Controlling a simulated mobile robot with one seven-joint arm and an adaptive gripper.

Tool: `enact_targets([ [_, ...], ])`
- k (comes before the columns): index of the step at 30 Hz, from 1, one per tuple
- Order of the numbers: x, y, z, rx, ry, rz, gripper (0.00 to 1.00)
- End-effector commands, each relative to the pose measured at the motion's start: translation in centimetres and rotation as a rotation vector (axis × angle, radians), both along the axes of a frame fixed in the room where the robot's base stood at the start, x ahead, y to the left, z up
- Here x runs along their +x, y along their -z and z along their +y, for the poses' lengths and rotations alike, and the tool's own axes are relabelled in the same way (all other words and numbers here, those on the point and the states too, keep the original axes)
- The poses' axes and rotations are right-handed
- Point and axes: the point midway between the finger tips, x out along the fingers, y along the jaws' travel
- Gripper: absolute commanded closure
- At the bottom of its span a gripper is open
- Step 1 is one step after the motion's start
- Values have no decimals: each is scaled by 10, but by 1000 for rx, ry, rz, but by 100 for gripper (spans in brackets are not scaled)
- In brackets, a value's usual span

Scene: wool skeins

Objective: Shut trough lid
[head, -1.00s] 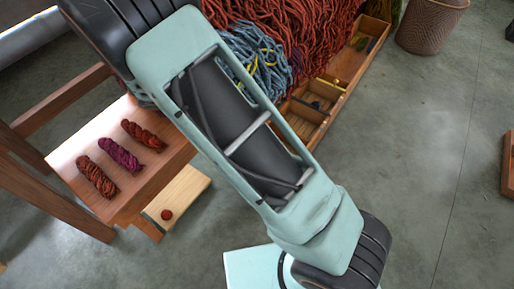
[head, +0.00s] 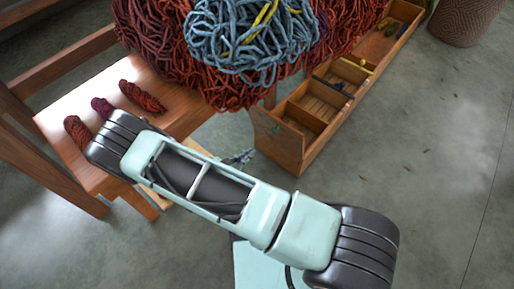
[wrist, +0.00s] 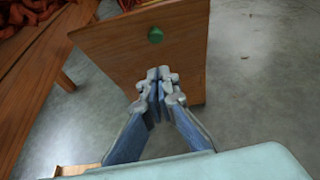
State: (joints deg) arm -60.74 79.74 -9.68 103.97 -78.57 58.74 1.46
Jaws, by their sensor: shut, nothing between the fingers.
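The long wooden trough (head: 312,155) stands on the floor at upper right in the head view. Its top is open, showing dividers and small items inside. Its near end panel carries a green knob; in the wrist view that panel (wrist: 118,52) fills the upper middle, with the green knob (wrist: 155,35) near its top. I cannot make out a separate lid. My gripper (wrist: 162,76) is shut and empty, its fingertips in front of the panel, below the knob; contact cannot be told. In the head view my gripper (head: 243,157) shows small beyond my arm, left of the trough's near end.
A large heap of rust-red and blue wool (head: 250,35) hangs over the trough's left side. A wooden bench (head: 180,110) with skeins (head: 142,96) is at left. A woven basket (head: 466,20) stands at upper right. The grey floor right of the trough is clear.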

Motion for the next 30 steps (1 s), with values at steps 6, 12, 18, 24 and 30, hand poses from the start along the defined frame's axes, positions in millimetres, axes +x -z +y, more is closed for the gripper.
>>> enact_targets([
  [6,29,18,-30,-1,6,-2,100],
  [12,58,34,-56,2,5,-2,100],
  [18,79,27,-76,3,6,-3,100],
  [24,87,24,-83,4,5,-1,100],
  [30,87,23,-84,3,4,-1,100],
])
